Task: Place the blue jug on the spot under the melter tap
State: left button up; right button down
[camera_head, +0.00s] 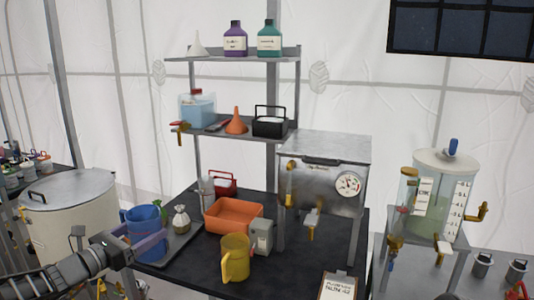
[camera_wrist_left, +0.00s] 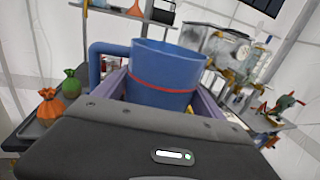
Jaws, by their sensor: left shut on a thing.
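The blue jug (camera_head: 143,219) is at the left of the head view, by the left end of the black table. In the left wrist view the blue jug (camera_wrist_left: 165,75) stands upright, with a red line around it and its handle at left. My left gripper (camera_head: 150,243) is shut on it, a purple finger on each side. A steel box with a round dial (camera_head: 325,180), which looks like the melter, stands on the table to the right. A tap (camera_head: 312,218) sticks out of its front. No marked spot can be made out under it. My right gripper is not in view.
A yellow jug (camera_head: 236,257), a grey box (camera_head: 261,236) and an orange tray (camera_head: 233,214) stand between the blue jug and the steel box. A dark tray (camera_head: 183,245) with a small sack (camera_head: 181,218) is beside the jug. A clipboard (camera_head: 338,286) lies at the front right.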

aim_at(162, 244)
pick_arm(q)
jog(key=shift+m+g+h, duration=0.5)
jog(key=shift+g+h, duration=0.1)
jog(key=shift+h, duration=0.3)
jog(key=d+f, duration=0.1)
jog(key=d, duration=0.1)
jog(key=s+d+f, duration=0.1)
jog(key=d+f, duration=0.1)
jog(key=shift+s+d+f, duration=0.1)
jog(key=shift+d+f, duration=0.05)
jog(key=shift+f, duration=0.1)
jog(key=s+d+f+m+g+h+b, duration=0.1)
jog(key=s+d+f, duration=0.3)
jog(key=s+f, duration=0.5)
jog(key=s+d+f+m+g+h+b, duration=0.1)
jog(key=s+d+f, duration=0.3)
jog(key=s+f, duration=0.5)
jog(key=shift+s+f+m+g+h, duration=0.2)
jog(key=shift+f+m+g+h, duration=0.15)
jog(key=shift+m+g+h, duration=0.3)
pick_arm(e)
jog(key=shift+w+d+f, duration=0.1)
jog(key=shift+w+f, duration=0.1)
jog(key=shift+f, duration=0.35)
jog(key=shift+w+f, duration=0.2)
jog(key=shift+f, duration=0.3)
